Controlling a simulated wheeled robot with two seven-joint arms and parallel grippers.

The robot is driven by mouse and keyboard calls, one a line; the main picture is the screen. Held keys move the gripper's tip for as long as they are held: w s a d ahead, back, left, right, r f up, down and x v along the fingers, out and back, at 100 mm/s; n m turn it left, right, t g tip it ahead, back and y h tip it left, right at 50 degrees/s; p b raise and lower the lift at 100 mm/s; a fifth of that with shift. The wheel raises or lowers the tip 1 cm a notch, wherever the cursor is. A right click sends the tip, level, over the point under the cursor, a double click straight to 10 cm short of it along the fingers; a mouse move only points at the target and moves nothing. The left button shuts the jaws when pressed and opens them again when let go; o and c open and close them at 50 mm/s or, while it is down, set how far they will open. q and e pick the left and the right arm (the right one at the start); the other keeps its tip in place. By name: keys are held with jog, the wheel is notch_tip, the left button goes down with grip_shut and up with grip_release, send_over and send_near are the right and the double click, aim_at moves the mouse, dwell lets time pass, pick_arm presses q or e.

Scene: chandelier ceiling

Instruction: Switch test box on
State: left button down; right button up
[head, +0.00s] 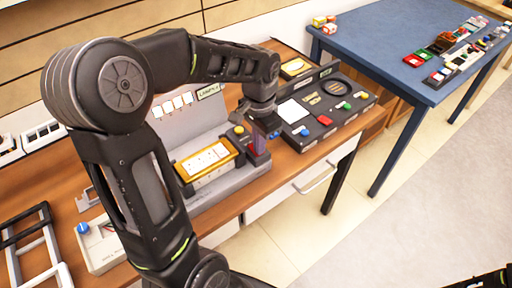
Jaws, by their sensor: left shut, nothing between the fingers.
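My left gripper (263,130) is shut and empty, pointing down over the right end of a grey fixture (228,186). The fixture holds a yellow-framed white panel (207,160), with a yellow knob (239,130) and a reddish-purple part (258,158) close to the fingers. I cannot tell whether the fingers touch that part. Right of the gripper is a dark control box (330,118) with blue, red and green buttons. No readable label shows which unit is the test box, and no switch position can be made out.
These units stand on a wooden bench (232,207) with a drawer handle (318,180) at its front. A white unit with a blue knob (83,228) and a grey rack (40,250) are at left. A blue table (385,45) with small parts stands behind right.

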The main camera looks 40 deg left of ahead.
pick_arm(q)
notch_tip(320, 180, up, 7)
jog(key=p, duration=0.5)
jog(key=shift+p, duration=0.35)
dwell(0.5)
